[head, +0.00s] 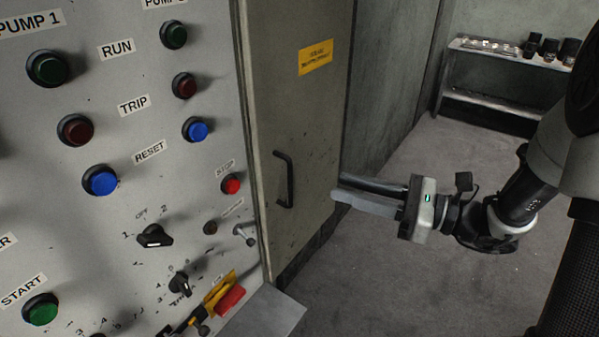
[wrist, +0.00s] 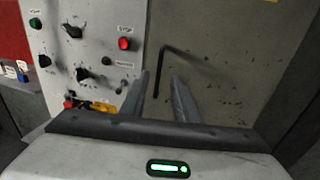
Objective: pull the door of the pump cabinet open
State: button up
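The pump cabinet door (head: 300,100) is a grey-green metal panel with a yellow label, right of the button panel, and it looks shut. Its black bar handle (head: 289,180) stands upright on the door. In the wrist view the handle (wrist: 157,75) shows beyond the fingers, with its upright bar between the two tips in the picture. My gripper (head: 337,186) is to the right of the handle in the head view, apart from it. Its fingers (wrist: 161,76) are parted with nothing between them.
The control panel (head: 110,230) with several buttons and switches fills the left. A small grey ledge (head: 262,314) juts out low beside the door. A metal shelf (head: 490,112) with dark parts stands at the back right. The floor (head: 400,285) around my arm is clear.

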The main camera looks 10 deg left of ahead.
jog(key=w+a, duration=0.2)
jog(key=a, duration=0.8)
jog(key=shift+a+p, duration=0.3)
jog(key=shift+p, duration=0.1)
grip_shut()
